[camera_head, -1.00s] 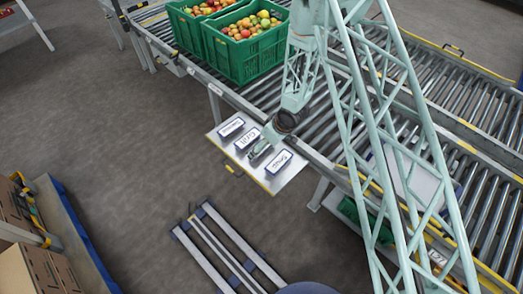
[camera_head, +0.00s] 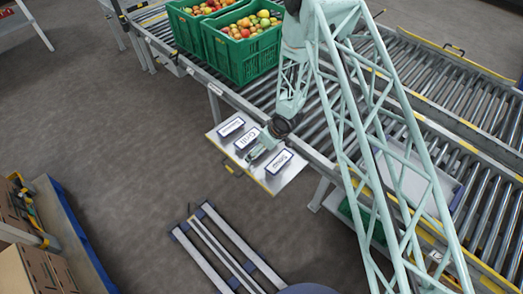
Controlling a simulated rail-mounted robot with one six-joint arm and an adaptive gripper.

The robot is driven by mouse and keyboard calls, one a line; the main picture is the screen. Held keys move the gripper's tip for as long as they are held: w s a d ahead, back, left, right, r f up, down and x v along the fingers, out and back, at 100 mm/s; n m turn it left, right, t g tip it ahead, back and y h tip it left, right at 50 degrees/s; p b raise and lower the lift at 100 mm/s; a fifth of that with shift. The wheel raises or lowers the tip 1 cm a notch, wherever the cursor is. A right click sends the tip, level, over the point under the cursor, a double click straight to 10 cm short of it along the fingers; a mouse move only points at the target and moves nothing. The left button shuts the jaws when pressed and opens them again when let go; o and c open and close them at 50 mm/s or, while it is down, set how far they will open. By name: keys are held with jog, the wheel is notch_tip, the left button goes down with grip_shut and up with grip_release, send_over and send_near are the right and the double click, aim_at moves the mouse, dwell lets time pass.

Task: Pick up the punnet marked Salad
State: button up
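Three small dark punnets with white labels stand in a row on a pale metal shelf (camera_head: 284,180) beside the conveyor. The middle punnet (camera_head: 246,139) seems to read "Grill". The left punnet (camera_head: 230,127) and the right punnet (camera_head: 278,161) have labels too small to read surely, so I cannot tell which is marked Salad.
A grey-lidded container (camera_head: 405,178) is at right, behind my arm's lattice. A blue-grey slatted frame (camera_head: 220,250) lies on the floor in front. Cardboard boxes (camera_head: 38,272) are at lower left.

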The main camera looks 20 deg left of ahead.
jog(key=shift+c, duration=0.2)
jog(key=c, duration=0.9)
jog(key=shift+r, duration=0.1)
jog(key=shift+r+p, duration=1.25)
jog(key=shift+r, duration=3.65)
